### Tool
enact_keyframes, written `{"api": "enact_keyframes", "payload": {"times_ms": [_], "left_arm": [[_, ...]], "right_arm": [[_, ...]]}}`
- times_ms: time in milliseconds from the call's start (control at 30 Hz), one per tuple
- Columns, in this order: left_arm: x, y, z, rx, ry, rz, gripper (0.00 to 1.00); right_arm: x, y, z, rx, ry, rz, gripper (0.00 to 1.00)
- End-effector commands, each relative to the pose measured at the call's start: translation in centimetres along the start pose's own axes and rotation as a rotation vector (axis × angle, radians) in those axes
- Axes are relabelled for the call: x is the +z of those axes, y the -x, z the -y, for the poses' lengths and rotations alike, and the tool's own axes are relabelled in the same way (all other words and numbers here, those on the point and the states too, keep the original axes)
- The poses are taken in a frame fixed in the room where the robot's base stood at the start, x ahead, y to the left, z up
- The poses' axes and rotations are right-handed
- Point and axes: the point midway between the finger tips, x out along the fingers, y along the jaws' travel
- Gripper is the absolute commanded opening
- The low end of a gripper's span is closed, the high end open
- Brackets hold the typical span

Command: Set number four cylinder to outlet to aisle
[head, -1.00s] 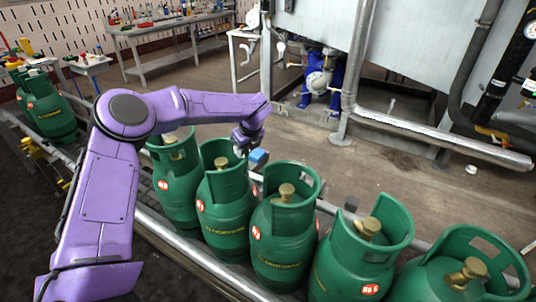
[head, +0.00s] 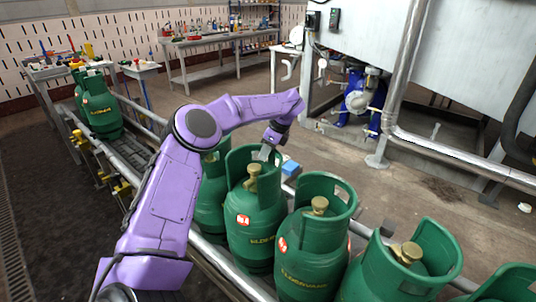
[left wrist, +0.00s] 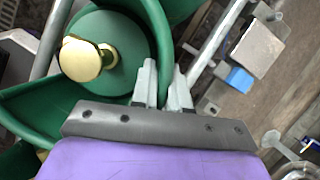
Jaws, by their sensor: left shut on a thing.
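A row of green gas cylinders stands on the conveyor in the head view. My left gripper (head: 266,153) is shut on the collar rim of one green cylinder (head: 258,225), which stands upright in the row. Its small red and white label faces me, but the number is too small to read surely. In the left wrist view the two grey fingers (left wrist: 165,88) pinch the green collar (left wrist: 165,45), with the brass valve (left wrist: 84,59) to their left. My right gripper is out of view.
Neighbouring green cylinders (head: 312,262) stand close on both sides. The conveyor (head: 140,160) runs to the far left, where more cylinders (head: 100,110) stand. Its middle stretch looks clear. A blue pump (head: 362,95) and pipes are behind; a workbench (head: 215,40) is at the back.

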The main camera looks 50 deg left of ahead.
Motion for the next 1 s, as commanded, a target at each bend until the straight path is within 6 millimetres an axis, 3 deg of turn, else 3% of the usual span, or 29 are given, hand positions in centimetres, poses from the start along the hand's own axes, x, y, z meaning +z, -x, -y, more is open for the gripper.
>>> {"api": "enact_keyframes", "payload": {"times_ms": [467, 500, 567, 867, 1000], "left_arm": [[0.2, 0.0, 0.1, 0.004, 0.016, 0.002, 0.00], [0.2, 0.0, 0.1, 0.003, 0.016, 0.002, 0.18], [0.2, 0.0, 0.1, 0.004, 0.016, 0.002, 0.35], [0.1, 0.2, 0.1, 0.004, 0.014, 0.001, 0.35], [0.1, 2.3, 0.1, 0.001, 0.015, 0.001, 0.35]], "right_arm": [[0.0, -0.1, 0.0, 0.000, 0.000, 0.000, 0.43], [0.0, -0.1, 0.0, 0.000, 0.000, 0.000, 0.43], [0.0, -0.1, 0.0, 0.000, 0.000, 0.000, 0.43], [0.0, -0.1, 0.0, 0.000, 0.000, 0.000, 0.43], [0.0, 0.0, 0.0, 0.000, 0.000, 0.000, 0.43]]}}
